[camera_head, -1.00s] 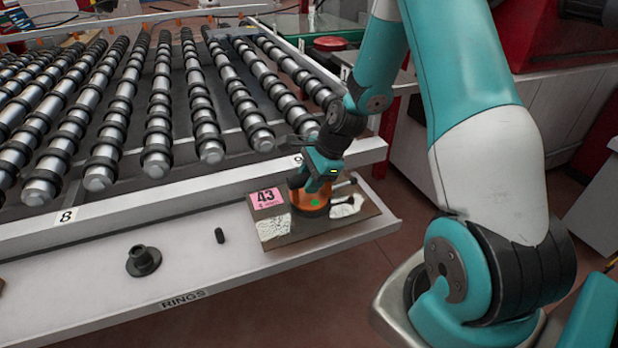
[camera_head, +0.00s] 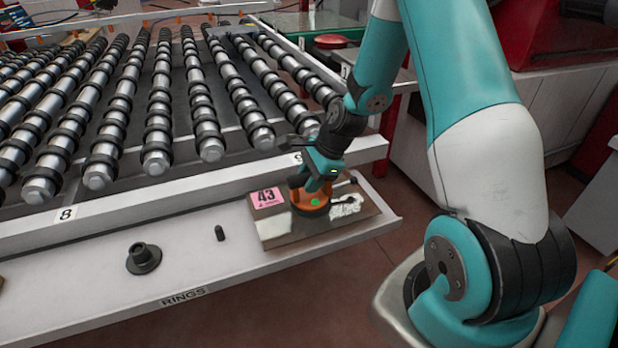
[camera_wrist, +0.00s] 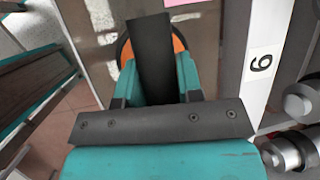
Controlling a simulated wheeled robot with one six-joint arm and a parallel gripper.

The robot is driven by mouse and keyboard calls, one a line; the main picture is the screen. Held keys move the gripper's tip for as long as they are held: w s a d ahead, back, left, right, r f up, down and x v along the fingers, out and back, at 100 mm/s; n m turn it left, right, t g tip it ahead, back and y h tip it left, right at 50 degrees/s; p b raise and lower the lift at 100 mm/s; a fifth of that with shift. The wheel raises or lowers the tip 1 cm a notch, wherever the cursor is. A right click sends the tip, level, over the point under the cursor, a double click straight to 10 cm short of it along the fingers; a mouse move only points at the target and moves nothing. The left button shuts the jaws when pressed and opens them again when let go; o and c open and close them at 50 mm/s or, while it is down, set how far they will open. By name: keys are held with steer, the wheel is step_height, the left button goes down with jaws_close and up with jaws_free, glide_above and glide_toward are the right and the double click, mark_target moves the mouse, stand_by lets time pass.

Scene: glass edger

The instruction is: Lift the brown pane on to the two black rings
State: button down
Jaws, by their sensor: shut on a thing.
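The brown pane (camera_head: 285,236) lies on the white shelf, with a pink label marked 43 (camera_head: 267,198) and a bright reflection on it. An orange round holder (camera_head: 309,210) with a green dot sits on the pane; the wrist view shows its orange edge (camera_wrist: 181,44). My gripper (camera_head: 322,173) is shut on its black handle (camera_wrist: 153,55), which runs between the teal fingers. I cannot tell whether the pane is clear of the shelf. A black flanged ring (camera_head: 143,259) stands on the shelf to the left. I cannot make out a second such ring.
A short black peg (camera_head: 220,233) stands between the ring and the pane. The white shelf (camera_head: 195,271) is marked RINGS. Behind it, a rail (camera_head: 130,205) fronts a bed of metal rollers (camera_head: 156,160) with black bands. The shelf's right end lies just beyond the pane.

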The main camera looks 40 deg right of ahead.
steer(key=c, duration=0.7)
jaws_free()
steer(key=shift+f, duration=0.1)
steer(key=v, duration=1.7)
steer(key=shift+s+r, duration=0.15)
steer(key=shift+r, duration=0.15)
steer(key=s+a+r+n, duration=0.1)
steer(key=a+r+n, duration=0.1)
steer(key=a+n, duration=0.65)
steer(key=s+a+r+n+g, duration=0.3)
steer(key=s+a+n, duration=1.3)
steer(key=a+n, duration=0.3)
steer(key=shift+s+r, duration=0.25)
